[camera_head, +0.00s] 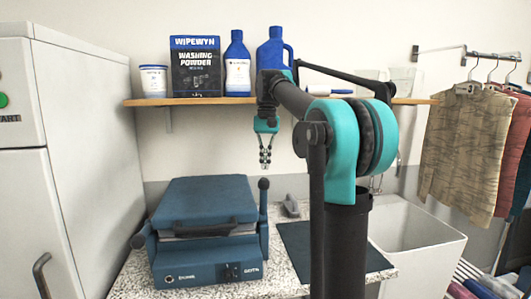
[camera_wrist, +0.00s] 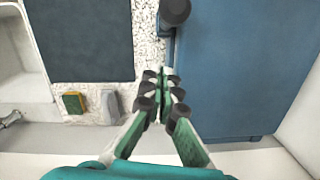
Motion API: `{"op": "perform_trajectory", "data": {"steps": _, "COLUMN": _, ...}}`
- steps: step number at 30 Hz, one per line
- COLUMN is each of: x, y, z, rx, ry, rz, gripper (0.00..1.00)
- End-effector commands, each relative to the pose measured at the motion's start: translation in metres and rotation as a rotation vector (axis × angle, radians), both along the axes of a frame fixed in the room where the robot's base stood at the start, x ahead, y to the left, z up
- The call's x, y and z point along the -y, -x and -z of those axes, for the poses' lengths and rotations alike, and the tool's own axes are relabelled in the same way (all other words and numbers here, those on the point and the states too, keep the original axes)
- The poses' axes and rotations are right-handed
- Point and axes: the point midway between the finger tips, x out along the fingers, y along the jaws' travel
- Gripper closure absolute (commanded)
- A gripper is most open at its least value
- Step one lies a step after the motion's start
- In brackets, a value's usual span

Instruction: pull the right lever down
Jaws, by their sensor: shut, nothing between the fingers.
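A blue press machine (camera_head: 208,235) with a closed, padded lid sits on the speckled counter; its body fills the right of the wrist view (camera_wrist: 245,70). The right lever (camera_head: 263,215) stands upright at its right side, topped by a dark round knob (camera_head: 263,184). That knob also shows at the top of the wrist view (camera_wrist: 174,12). The left lever (camera_head: 140,240) is lowered, its knob low at the left side. My gripper (camera_head: 265,165) points down above the right lever, apart from its knob. Its fingers (camera_wrist: 165,82) are together and empty.
A wooden shelf (camera_head: 150,102) with bottles and a washing powder box (camera_head: 194,66) runs behind my arm. A dark mat (camera_wrist: 80,40), a sponge (camera_wrist: 74,102) and a grey object (camera_wrist: 110,106) lie beside the press.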

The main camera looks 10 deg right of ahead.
Motion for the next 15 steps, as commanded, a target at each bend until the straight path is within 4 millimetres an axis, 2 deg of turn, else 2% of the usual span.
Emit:
{"op": "perform_trajectory", "data": {"steps": 6, "x": -0.002, "y": 0.004, "z": 0.043, "rx": 0.000, "ry": 0.000, "rz": -0.001, "gripper": 1.00}}
{"op": "perform_trajectory", "data": {"steps": 9, "x": -0.005, "y": 0.020, "z": 0.042, "rx": 0.000, "ry": 0.000, "rz": -0.001, "gripper": 1.00}}
{"op": "perform_trajectory", "data": {"steps": 15, "x": -0.009, "y": 0.037, "z": 0.045, "rx": 0.000, "ry": 0.000, "rz": 0.000, "gripper": 1.00}}
